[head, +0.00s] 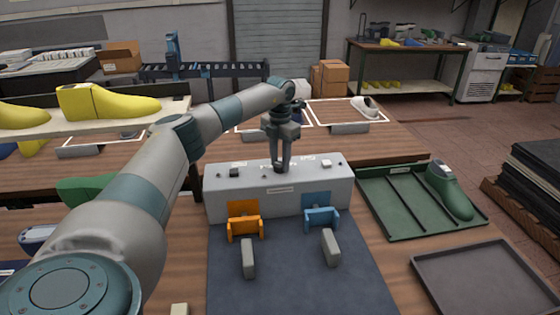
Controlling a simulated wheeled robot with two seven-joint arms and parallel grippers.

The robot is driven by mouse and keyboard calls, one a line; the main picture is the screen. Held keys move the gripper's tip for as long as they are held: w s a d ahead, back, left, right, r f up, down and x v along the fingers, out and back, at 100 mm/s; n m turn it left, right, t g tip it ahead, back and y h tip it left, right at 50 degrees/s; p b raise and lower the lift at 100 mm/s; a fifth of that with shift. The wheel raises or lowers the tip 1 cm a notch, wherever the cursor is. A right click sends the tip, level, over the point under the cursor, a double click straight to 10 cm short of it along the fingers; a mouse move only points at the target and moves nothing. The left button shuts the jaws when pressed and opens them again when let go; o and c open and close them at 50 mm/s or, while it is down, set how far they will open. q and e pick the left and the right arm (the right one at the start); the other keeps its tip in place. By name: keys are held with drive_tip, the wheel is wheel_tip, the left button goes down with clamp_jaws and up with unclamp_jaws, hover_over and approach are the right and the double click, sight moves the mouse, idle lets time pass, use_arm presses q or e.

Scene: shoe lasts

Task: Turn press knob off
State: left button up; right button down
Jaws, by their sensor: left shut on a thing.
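The grey press box (278,199) stands on the dark mat (290,285) with small controls along its top. My left gripper (281,168) points straight down at the middle of the box top, with its fingers shut on a small knob. The fingers hide most of that knob, so its setting cannot be read. A dark knob or button (234,172) sits on the top left, and a small light-coloured control (326,163) on the top right. My right gripper is not in view.
An orange bracket (244,226) and a blue bracket (321,219) stand before the box, with two grey blocks nearer. A green tray (400,215) holding a green shoe last (451,192) lies at right. A dark empty tray (490,280) is nearer. Yellow lasts (107,103) stand at left.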

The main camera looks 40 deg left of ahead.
sight(280, 164)
use_arm(q)
drive_tip(key=o, duration=1)
drive_tip(key=shift+o, duration=0.2)
drive_tip(key=shift+r, duration=0.15)
drive_tip(key=shift+r+b, duration=0.35)
drive_tip(key=shift+r, duration=0.15)
wheel_tip(280, 164, up, 16)
drive_tip(key=b, duration=0.4)
